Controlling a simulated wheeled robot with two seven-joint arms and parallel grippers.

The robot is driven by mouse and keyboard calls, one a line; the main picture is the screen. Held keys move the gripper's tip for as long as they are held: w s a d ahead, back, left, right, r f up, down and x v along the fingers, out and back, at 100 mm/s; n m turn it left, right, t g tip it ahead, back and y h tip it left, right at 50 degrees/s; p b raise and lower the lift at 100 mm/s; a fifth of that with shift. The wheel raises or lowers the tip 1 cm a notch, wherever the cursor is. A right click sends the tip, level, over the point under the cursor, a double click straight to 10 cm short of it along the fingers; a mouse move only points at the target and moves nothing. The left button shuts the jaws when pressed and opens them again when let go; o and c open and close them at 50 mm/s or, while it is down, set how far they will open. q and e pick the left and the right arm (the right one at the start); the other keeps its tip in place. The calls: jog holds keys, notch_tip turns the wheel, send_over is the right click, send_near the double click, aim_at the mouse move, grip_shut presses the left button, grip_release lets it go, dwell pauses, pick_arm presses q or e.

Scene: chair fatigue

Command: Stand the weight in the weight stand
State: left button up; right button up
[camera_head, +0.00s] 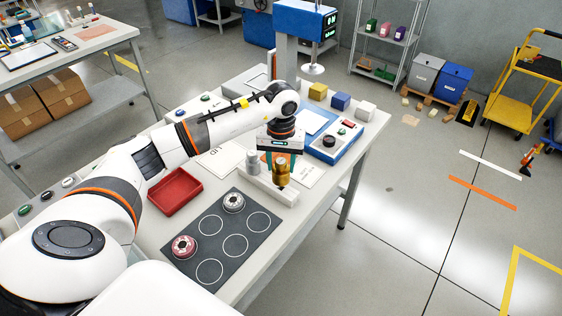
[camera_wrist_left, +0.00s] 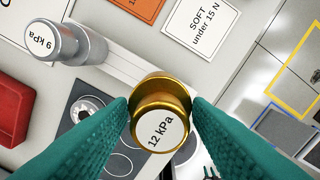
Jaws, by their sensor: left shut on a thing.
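My left gripper (camera_head: 280,157) is shut on the brass weight (camera_head: 281,174), whose top reads "12 kPa" in the left wrist view (camera_wrist_left: 162,128). The brass weight is upright at the right end of the white weight stand (camera_head: 262,186). I cannot tell whether it is seated in the stand or just above it. A silver weight (camera_head: 252,160) marked "9 kPa" stands at the stand's other end and also shows in the left wrist view (camera_wrist_left: 60,44). The stand's bar (camera_wrist_left: 112,62) runs between the two weights. My right gripper is out of view.
A red tray (camera_head: 175,190) lies left of the stand. A dark mat (camera_head: 222,236) with ringed spots holds two round pieces in front. A blue device (camera_head: 337,143) and small yellow, blue and white cubes stand behind, right. Paper cards (camera_head: 308,172) lie beside the stand.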

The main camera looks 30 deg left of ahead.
aim_at(281, 172)
pick_arm(q)
jog(key=shift+r+b, duration=0.1)
jog(key=shift+b, duration=0.5)
dwell(0.7)
jog(key=shift+f+b, duration=0.3)
jog(key=shift+f, duration=0.05)
jog(key=shift+f+b, duration=1.4)
jog(key=o, duration=0.9)
jog(key=shift+o, duration=0.4)
jog(key=shift+s+f, duration=0.1)
notch_tip(281, 172, up, 12)
jog(key=shift+r+b, duration=0.15)
jog(key=shift+b, duration=1.1)
